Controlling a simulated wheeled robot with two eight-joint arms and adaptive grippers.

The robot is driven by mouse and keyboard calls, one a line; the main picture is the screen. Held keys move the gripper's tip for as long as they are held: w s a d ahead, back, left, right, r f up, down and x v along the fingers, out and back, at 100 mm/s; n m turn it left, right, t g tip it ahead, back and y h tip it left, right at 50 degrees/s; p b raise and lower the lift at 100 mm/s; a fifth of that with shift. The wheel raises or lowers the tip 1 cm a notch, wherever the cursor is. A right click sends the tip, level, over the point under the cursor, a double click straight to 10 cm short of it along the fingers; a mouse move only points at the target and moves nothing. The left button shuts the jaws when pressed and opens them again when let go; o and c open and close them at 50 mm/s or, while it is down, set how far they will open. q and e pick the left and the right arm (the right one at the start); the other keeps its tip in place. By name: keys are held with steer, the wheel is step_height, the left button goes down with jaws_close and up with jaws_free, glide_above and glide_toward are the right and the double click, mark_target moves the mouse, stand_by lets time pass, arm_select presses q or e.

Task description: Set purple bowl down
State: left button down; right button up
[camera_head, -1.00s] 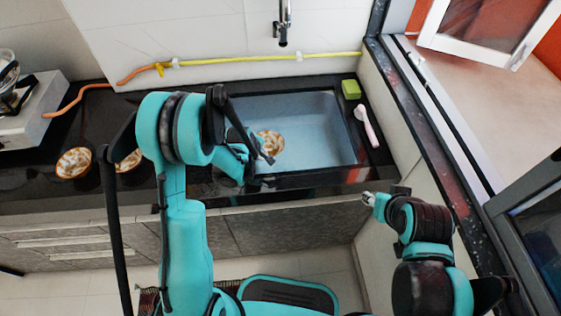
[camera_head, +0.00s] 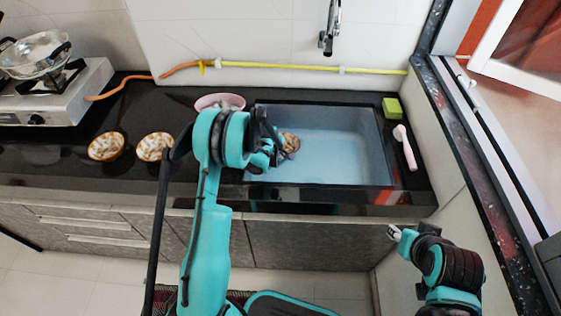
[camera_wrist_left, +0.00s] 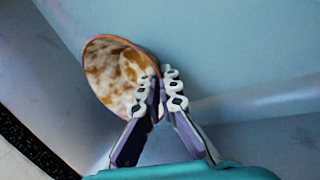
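A bowl with a brown, orange and white mottled inside (camera_head: 291,142) is at the left part of the sink (camera_head: 345,150). It also fills the upper left of the left wrist view (camera_wrist_left: 112,72), tilted. My left gripper (camera_head: 277,147) is closed on its rim, one finger over the inside, the other outside (camera_wrist_left: 162,92). Whether the bowl touches the sink floor is unclear. No clearly purple bowl shows; a pinkish bowl (camera_head: 218,101) stands behind my left arm, partly hidden. My right gripper (camera_head: 394,233) is in front of the counter, its fingers too small to read.
Two similar mottled bowls stand on the black counter, one at the left (camera_head: 106,146) and one beside my arm (camera_head: 154,147). A stove (camera_head: 60,95) is at far left. A green sponge (camera_head: 392,108) and a pink-handled brush (camera_head: 406,148) lie right of the sink. A faucet (camera_head: 328,38) hangs above.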

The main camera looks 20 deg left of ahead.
arm_select(q)
step_height(320, 180, down, 4)
steer(key=shift+r+b, duration=0.15)
steer(key=shift+b, duration=0.65)
steer(key=shift+r, duration=0.15)
steer(key=c, duration=2.2)
jaws_free()
steer(key=o, duration=0.5)
steer(key=shift+c, duration=0.2)
